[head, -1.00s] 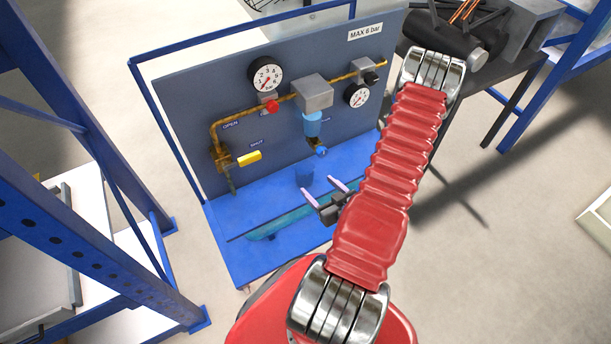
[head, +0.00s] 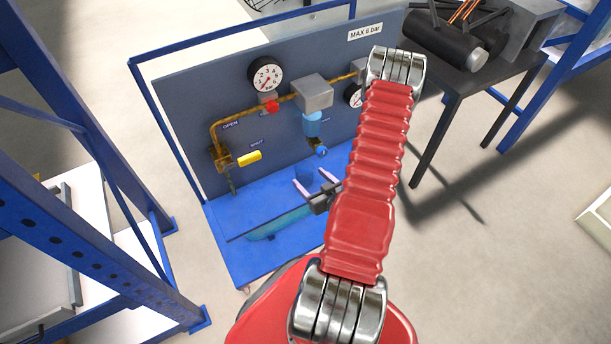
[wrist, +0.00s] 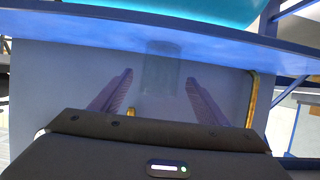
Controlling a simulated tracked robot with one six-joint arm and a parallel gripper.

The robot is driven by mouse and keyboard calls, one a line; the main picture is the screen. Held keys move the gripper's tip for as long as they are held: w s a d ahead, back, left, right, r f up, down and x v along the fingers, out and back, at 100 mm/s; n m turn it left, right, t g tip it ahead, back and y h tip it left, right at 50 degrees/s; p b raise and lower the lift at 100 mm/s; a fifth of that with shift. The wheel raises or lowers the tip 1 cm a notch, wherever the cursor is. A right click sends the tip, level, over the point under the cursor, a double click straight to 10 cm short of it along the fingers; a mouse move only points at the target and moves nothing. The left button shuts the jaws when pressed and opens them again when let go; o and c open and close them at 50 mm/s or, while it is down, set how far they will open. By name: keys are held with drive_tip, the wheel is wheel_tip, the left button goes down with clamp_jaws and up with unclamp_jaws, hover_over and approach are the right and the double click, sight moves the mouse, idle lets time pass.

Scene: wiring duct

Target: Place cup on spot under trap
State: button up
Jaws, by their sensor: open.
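A translucent blue cup (head: 306,168) stands on the blue base (head: 226,217) of the gauge panel; its outline is faint against the blue. In the wrist view the cup (wrist: 161,66) shows just ahead of and between the fingertips (wrist: 159,78). Whether the fingers reach around it is unclear. I cannot make out a marked spot.
The upright panel (head: 185,110) carries the pipe, a gauge (head: 266,74), a yellow valve handle (head: 249,158) and a red knob (head: 271,106). A blue rack (head: 75,120) stands at the left. A dark table (head: 490,75) with equipment is at the right. Open floor lies right of the base.

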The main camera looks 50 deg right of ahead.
sight(300, 164)
drive_tip(key=shift+x, duration=2.5)
drive_tip(key=shift+c, duration=0.5)
drive_tip(key=c, duration=1.1)
drive_tip(key=shift+r, duration=0.1)
drive_tip(key=shift+r, duration=1.5)
drive_tip(key=s+a, duration=0.1)
drive_tip(key=s, duration=0.4)
drive_tip(key=s+a, duration=0.2)
drive_tip(key=s, duration=0.4)
drive_tip(key=s+a, duration=0.2)
drive_tip(key=s, duration=0.4)
drive_tip(key=shift+a+r, duration=0.15)
drive_tip(key=shift+a, duration=0.1)
